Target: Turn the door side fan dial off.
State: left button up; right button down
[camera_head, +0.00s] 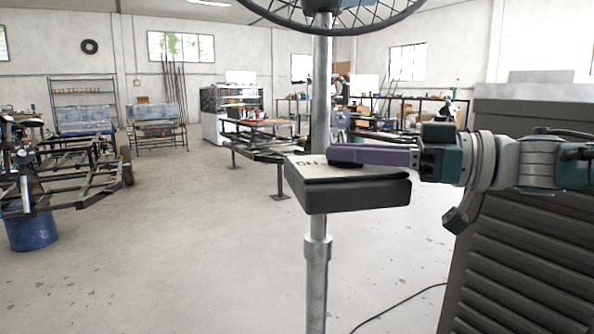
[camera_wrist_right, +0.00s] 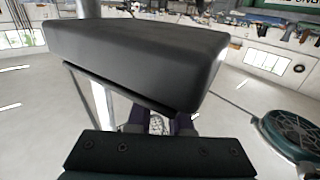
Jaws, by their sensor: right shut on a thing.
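A dark control box (camera_head: 358,195) with a light top panel (camera_head: 308,170) is fixed to the fan's metal pole. Part of a dark round dial (camera_head: 345,164) shows on the panel, under the tips of my right gripper (camera_head: 340,153). The gripper comes in level from the right, its purple fingers over the panel, shut on the dial. The fingers hide much of the dial, so its setting cannot be read. In the right wrist view, the black box (camera_wrist_right: 140,55) fills the upper middle and hides the fingertips. My left gripper is not in view.
The metal pole (camera_head: 318,110) rises behind the box to a round fan cage (camera_head: 300,22). A dark slatted cabinet (camera_head: 530,240) stands close on the right, beneath my right arm. A cable (camera_head: 400,300) lies on the floor.

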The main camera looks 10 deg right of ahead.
dwell(0.4)
jog(key=c, duration=0.8)
grip_release()
jog(key=shift+a, duration=0.1)
jog(key=p+v, duration=0.1)
jog(key=v, duration=0.9)
